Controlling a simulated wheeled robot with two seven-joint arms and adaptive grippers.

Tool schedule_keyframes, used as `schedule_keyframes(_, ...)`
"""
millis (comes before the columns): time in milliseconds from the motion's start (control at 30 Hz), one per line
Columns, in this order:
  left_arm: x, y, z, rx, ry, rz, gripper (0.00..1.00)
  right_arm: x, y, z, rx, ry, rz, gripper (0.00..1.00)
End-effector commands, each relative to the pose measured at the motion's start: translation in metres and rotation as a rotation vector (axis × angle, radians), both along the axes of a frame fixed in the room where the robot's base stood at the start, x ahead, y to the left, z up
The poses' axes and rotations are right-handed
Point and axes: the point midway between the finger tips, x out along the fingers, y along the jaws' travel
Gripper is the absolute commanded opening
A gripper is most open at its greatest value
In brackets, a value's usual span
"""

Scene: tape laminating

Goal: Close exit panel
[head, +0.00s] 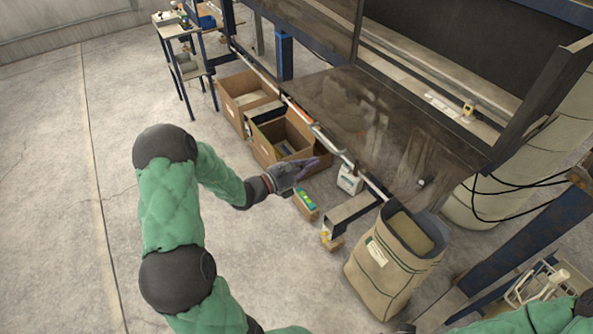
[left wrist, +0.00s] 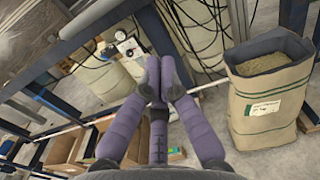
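A wide, glossy brown see-through panel (head: 375,125) extends from the machine frame in the head view, its front edge along a long pale rail (head: 335,147). I take it as the exit panel; it lies out at a slant, away from the opening behind it. My left gripper (head: 309,166), with purple fingers, is in front of and below that rail, apart from it in the picture. In the left wrist view its fingertips (left wrist: 159,85) are drawn together with nothing between them. My right gripper does not show; only part of my right arm is at the lower right.
Cardboard boxes (head: 248,98) stand under the rail. A big paper sack (head: 380,270) stands at the front right, also in the left wrist view (left wrist: 250,125). A small green-topped box (head: 306,204) is below my left gripper. The floor at the left is clear.

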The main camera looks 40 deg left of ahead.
Motion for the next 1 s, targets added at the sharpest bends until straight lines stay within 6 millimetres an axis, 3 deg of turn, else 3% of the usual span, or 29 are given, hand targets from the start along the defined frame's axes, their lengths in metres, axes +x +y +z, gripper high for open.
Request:
schedule_keyframes(33, 0.008, -0.005, 0.0, -0.001, -0.002, -0.005, 0.0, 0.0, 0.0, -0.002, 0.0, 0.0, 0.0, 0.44)
schedule_keyframes(300, 0.014, -0.006, 0.033, 0.001, -0.002, -0.001, 0.0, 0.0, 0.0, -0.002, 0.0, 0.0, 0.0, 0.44)
schedule_keyframes(1000, 0.015, -0.007, 0.047, 0.004, 0.01, -0.001, 0.0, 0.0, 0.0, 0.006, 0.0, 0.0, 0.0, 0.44)
